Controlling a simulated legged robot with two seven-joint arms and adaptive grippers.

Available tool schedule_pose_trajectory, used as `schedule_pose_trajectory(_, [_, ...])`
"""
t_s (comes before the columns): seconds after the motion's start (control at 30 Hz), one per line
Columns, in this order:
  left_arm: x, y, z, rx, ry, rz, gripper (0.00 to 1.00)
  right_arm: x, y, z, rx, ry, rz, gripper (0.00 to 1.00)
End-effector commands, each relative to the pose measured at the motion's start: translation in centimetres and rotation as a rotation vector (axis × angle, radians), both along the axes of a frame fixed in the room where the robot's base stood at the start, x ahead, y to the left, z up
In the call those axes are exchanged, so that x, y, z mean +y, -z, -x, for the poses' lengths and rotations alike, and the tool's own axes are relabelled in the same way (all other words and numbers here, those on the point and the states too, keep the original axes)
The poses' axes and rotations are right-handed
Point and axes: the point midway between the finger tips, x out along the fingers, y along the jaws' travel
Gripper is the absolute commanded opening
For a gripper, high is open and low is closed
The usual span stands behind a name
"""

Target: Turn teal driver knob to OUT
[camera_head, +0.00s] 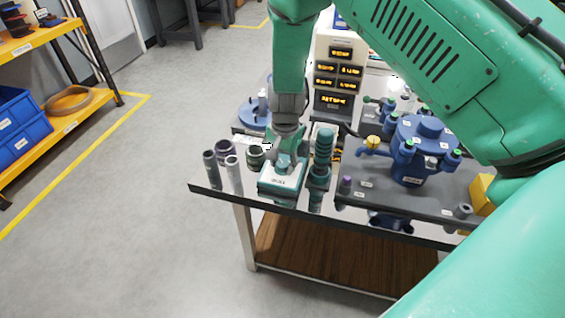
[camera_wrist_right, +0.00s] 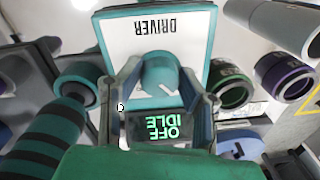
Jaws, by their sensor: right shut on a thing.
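The teal driver box (camera_head: 280,182) stands at the table's front edge, left of centre. The right wrist view shows its white top (camera_wrist_right: 125,48) with the upside-down word DRIVER. Its teal round knob (camera_wrist_right: 158,72) has a white pointer mark that points toward the lower right there. My right gripper (camera_head: 287,160) comes down from above, shut on the knob with one finger on each side. A small display (camera_wrist_right: 165,130) between the fingers reads OFF and IDLE, upside down. In the head view the gripper mostly hides the knob. My left gripper is not in view.
A teal and black ringed driver tool (camera_head: 322,155) stands close right of the box. Several grey and dark cylinders (camera_head: 234,172) stand to the left. A blue flanged vessel (camera_head: 415,150) and a display tower (camera_head: 333,75) stand farther right and behind. Open floor lies left of the table.

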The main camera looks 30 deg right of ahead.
Motion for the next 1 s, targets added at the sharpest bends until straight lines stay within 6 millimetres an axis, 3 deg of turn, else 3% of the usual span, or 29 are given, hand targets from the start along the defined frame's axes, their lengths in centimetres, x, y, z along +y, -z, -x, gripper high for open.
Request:
schedule_pose_trajectory(0.37, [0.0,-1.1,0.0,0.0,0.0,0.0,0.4,-0.5,-0.2,-0.3,-0.01,-0.113,0.008,0.04])
schedule_pose_trajectory(1.0, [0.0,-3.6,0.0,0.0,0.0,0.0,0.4,-0.6,-0.2,-0.6,-0.015,-0.588,0.012,0.04])
